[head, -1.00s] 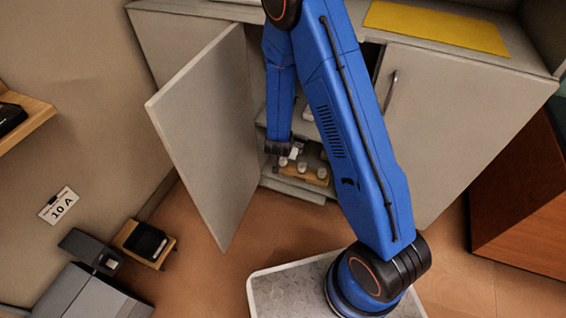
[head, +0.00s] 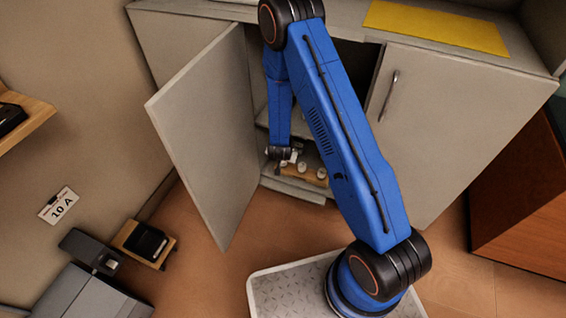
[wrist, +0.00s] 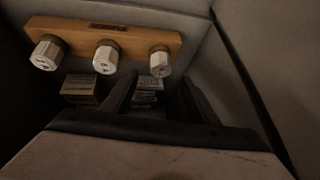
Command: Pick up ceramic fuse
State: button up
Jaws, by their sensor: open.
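Three white ceramic fuses stand in a row on a wooden rack (wrist: 140,38), inside the open left side of the cabinet. In the wrist view they are the left fuse (wrist: 47,53), the middle fuse (wrist: 106,57) and the right fuse (wrist: 159,61). The rack also shows in the head view (head: 302,176). My gripper (wrist: 160,92) is open and empty, its two dark fingers reaching toward the rack, below and around the line of the right fuse. I cannot tell its exact distance from that fuse. In the head view the fingers are mostly hidden.
The open cabinet door (head: 205,130) stands left of my arm, and the closed door (head: 425,130) is on the right. A cabinet wall is close on the right.

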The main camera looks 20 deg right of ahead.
aim_at(283, 162)
jog(key=x, duration=0.5)
jog(key=shift+s, duration=0.15)
jog(key=c, duration=1.1)
